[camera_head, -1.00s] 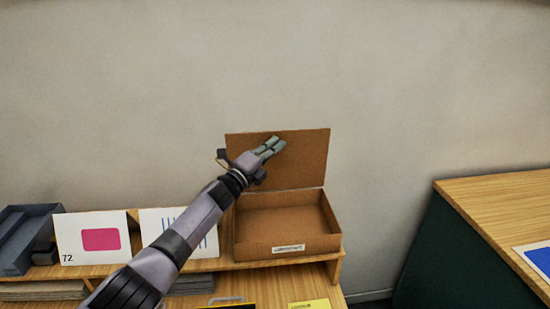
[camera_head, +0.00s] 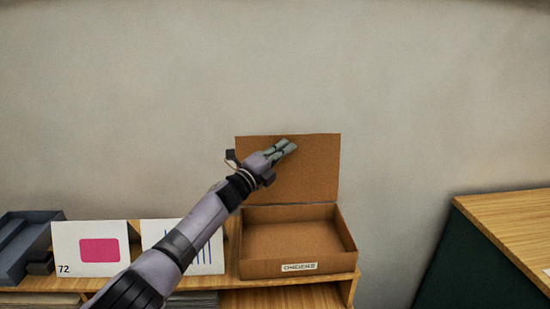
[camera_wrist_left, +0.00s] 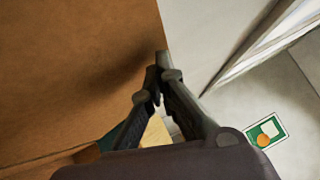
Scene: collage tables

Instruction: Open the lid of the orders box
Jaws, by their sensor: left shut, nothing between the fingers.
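The brown orders box (camera_head: 296,267) sits on a wooden shelf, with a white label on its front. Its lid (camera_head: 315,175) stands upright at the back, and the inside looks empty. My left gripper (camera_head: 288,147) is shut and empty, in front of the upper part of the lid. In the left wrist view the gripper's fingertips (camera_wrist_left: 160,75) are together beside the brown lid (camera_wrist_left: 70,60); I cannot tell whether they touch it. My right gripper is not in view.
A card with a pink shape (camera_head: 99,248) and a card with blue lines (camera_head: 205,258) stand left of the box. A grey tray (camera_head: 22,245) is at far left. A wooden-topped table (camera_head: 510,225) stands at the right, with a gap between. A plain wall is behind.

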